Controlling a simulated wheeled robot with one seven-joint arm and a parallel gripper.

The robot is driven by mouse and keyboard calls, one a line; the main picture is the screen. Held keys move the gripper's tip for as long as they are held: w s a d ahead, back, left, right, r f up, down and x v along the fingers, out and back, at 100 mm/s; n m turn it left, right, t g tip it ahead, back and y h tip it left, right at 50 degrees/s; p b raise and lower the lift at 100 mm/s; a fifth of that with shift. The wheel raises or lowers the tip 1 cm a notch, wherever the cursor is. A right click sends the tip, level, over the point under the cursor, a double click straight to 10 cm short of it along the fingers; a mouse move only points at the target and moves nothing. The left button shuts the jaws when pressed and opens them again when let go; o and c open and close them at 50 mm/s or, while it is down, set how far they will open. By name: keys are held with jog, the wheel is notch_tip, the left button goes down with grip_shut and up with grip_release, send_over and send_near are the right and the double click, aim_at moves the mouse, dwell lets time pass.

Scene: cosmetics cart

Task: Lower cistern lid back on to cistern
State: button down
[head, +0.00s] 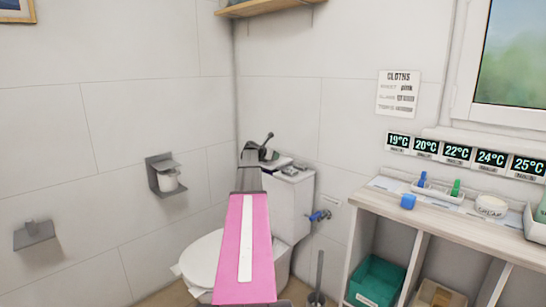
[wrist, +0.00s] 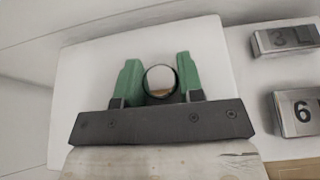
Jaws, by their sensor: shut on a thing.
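The white cistern (head: 292,207) stands in the corner behind the toilet bowl. My gripper (wrist: 157,68) has green fingers, one on each side of a round, dark-rimmed knob (wrist: 161,80), and is shut on it. The knob is on the white cistern lid (wrist: 90,75), a rounded-corner slab that fills the middle of the wrist view. In the head view my pink arm hides much of the cistern top and the gripper's fingers. I cannot tell whether the lid touches the cistern or is held above it.
Metal number blocks, one marked 6 (wrist: 302,112), sit close to the lid's right edge. A blue valve (head: 319,215) is right of the cistern. A paper holder (head: 164,175) is on the left wall. A shelf unit (head: 430,222) stands at right, and a wooden shelf (head: 262,7) hangs above.

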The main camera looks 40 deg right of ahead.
jog(key=shift+f, duration=1.3)
dwell(1.3)
jog(key=c, duration=0.7)
grip_release()
jog(key=shift+o, duration=0.2)
jog(key=w+v, duration=0.1)
jog(key=v, duration=0.9)
jog(key=shift+s+a+r, duration=0.2)
jog(key=shift+s+a, duration=0.15)
jog(key=shift+s, duration=0.2)
